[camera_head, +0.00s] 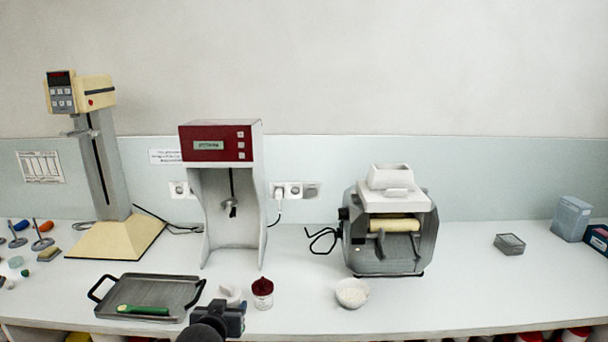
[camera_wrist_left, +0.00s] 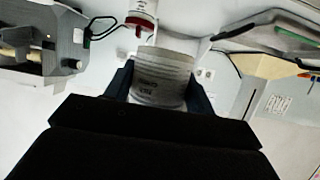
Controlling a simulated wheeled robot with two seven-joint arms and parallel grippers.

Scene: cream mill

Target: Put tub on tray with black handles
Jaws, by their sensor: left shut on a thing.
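My left gripper (camera_head: 228,312) is shut on a white ribbed tub (camera_wrist_left: 163,75) with dark lettering on its side. In the head view the tub (camera_head: 231,293) shows only as a small white shape just beyond the gripper, which hides much of it. The grey tray with black handles (camera_head: 165,288) lies on the bench to the left of the gripper and tub. A green-handled tool (camera_head: 143,310) lies on the tray, whose near edge also shows at the upper right of the left wrist view. My right gripper is not in view.
A white bowl (camera_head: 352,293) is farther right. A red-and-white machine (camera_head: 221,142), a cream stand (camera_head: 115,240) and a roller mill (camera_head: 390,228) stand behind.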

